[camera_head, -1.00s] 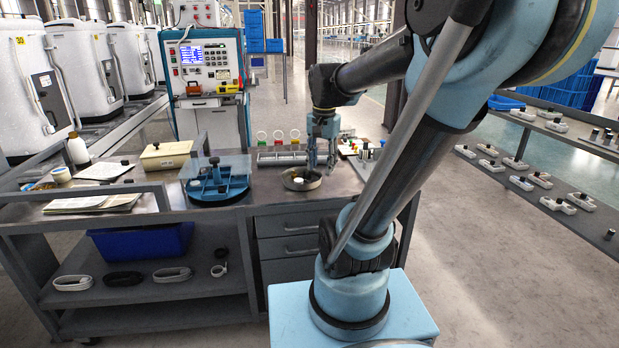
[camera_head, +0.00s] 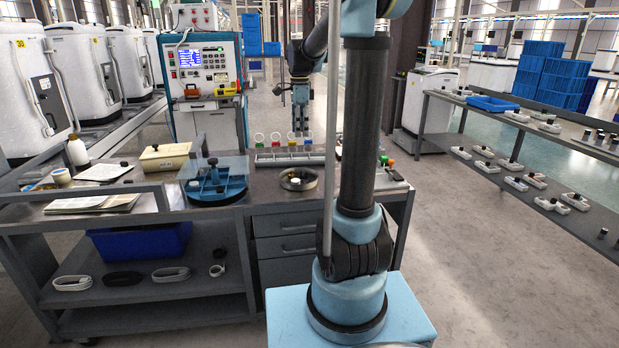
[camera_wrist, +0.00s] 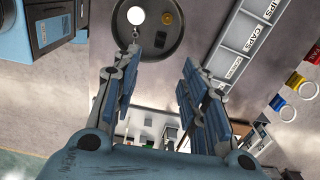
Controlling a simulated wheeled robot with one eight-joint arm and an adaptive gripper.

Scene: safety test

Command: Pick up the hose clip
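A round dark dish (camera_head: 298,181) stands on the bench top, right of the blue round tray. In the wrist view the dish (camera_wrist: 168,45) lies at the top, beyond the fingertips. It holds a white disc (camera_wrist: 136,15), a brownish piece (camera_wrist: 164,17) and a small metallic piece (camera_wrist: 137,33). The small metallic piece may be the hose clip, but it is too small to tell. My gripper (camera_head: 300,127) is raised above the back of the bench. In the wrist view my gripper (camera_wrist: 156,74) has its fingers spread, with nothing seen held between them.
A labelled compartment rack (camera_head: 288,157) with coloured rings stands just behind the dish. The blue round tray (camera_head: 215,188) has a clear plate over it. A cream box (camera_head: 165,157) and papers (camera_head: 92,204) lie further left. Shelves (camera_head: 510,140) stand at the right.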

